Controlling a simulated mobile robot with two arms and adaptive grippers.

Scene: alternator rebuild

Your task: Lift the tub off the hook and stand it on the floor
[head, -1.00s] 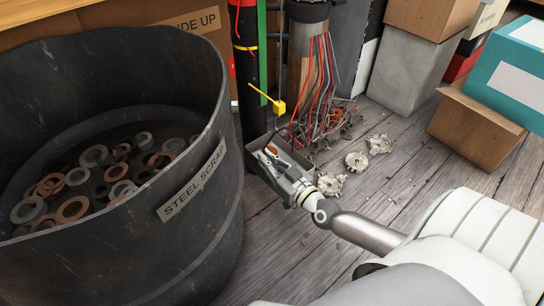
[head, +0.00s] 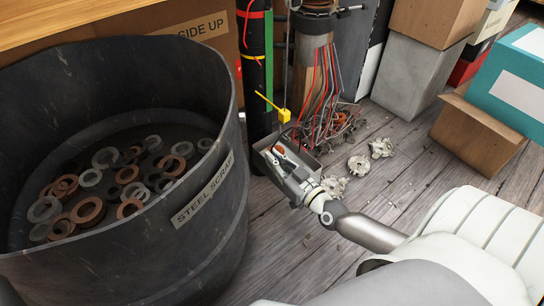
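My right gripper (head: 288,172) reaches in from the lower right and is at the tub's near side. Its fingertips are too small and overlapped to tell whether they are closed on the tub. My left gripper is not in view.
A large black bin (head: 206,232) labelled STEEL SCRAP, with several rings inside, fills the left. Boxes, one teal (head: 500,75), stand at the right. Bare wooden floor (head: 280,240) shows in front.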

